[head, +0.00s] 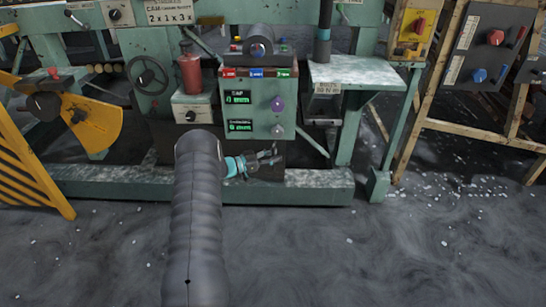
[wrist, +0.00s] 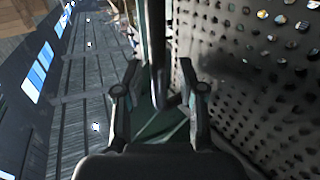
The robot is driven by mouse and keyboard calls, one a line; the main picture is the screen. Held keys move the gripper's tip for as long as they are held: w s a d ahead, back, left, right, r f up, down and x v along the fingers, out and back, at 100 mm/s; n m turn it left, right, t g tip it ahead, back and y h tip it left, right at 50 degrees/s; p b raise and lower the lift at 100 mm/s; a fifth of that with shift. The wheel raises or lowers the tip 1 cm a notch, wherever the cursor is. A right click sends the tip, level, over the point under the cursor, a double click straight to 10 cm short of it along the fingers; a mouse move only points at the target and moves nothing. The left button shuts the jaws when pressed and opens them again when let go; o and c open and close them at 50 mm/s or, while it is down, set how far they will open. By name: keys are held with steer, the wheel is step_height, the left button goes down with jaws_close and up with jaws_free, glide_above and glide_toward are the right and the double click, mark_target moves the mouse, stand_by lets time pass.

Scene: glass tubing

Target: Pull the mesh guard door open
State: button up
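In the wrist view a dark panel full of holes (wrist: 250,75), which looks like the mesh guard door, fills the right side. A dark upright bar (wrist: 152,40), perhaps its handle, comes down from the top edge between the fingers of my gripper (wrist: 159,78). The fingers stand apart, with gaps visible beside the bar, and do not appear closed on it. In the head view my gripper (head: 268,157) is low in front of the green machine, just below its control box. I cannot make out the mesh door in the head view.
The control box (head: 258,100) with coloured buttons hangs above my gripper. A green base beam (head: 310,188) runs along the floor. A yellow striped guard (head: 30,160) stands at left, a wooden-framed panel (head: 485,55) at right. The front floor (head: 400,260) is mostly clear.

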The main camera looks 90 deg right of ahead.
jaws_close()
